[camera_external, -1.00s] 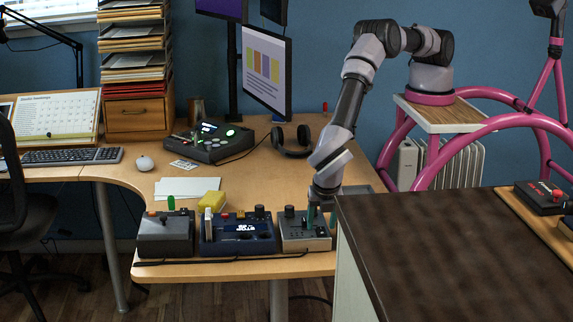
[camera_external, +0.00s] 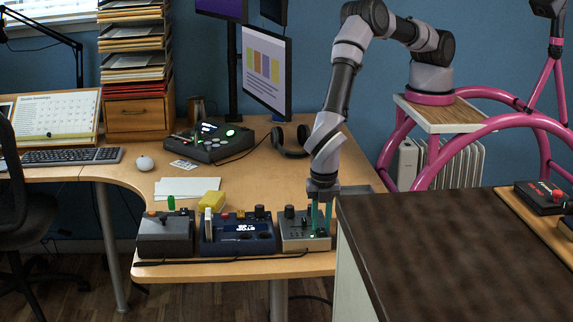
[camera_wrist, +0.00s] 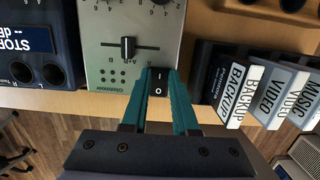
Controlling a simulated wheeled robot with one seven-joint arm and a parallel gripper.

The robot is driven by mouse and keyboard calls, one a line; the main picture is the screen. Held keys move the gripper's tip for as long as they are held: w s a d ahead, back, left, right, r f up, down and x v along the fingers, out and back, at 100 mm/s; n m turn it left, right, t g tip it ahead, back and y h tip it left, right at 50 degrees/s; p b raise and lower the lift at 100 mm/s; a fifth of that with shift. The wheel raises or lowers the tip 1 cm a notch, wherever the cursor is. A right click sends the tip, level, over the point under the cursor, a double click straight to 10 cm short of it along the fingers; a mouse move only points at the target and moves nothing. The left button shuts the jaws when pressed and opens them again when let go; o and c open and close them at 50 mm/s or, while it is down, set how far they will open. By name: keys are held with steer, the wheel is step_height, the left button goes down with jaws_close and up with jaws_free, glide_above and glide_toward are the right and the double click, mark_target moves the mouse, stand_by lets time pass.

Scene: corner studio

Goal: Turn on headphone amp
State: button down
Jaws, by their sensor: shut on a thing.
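A pale grey desktop unit (camera_external: 300,243) with dark knobs stands at the desk's front right corner. In the wrist view this unit (camera_wrist: 112,62) has a black slider and a black rocker switch (camera_wrist: 158,84) marked I and O at its edge. My gripper (camera_wrist: 160,76) has its teal fingers on both sides of this switch, shut on it. In the external view my gripper (camera_external: 321,222) points down at the unit's right end. I cannot read a headphone amp label on any device. The switch's own position is hard to tell.
A navy unit (camera_external: 238,236) and a dark grey unit (camera_external: 165,238) stand left of the pale one. Labelled boxes (camera_wrist: 240,88) lie beside it in the wrist view. Headphones (camera_external: 290,142) and a black console (camera_external: 212,142) are farther back. A dark-topped counter (camera_external: 450,250) is close right.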

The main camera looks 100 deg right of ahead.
mark_target(321, 231)
steer(key=c, duration=0.7)
jaws_free()
steer(key=r, duration=0.3)
steer(key=a+r, duration=0.1)
steer(key=r, duration=0.6)
steer(key=shift+a+r, duration=0.2)
steer(key=shift+r, duration=0.15)
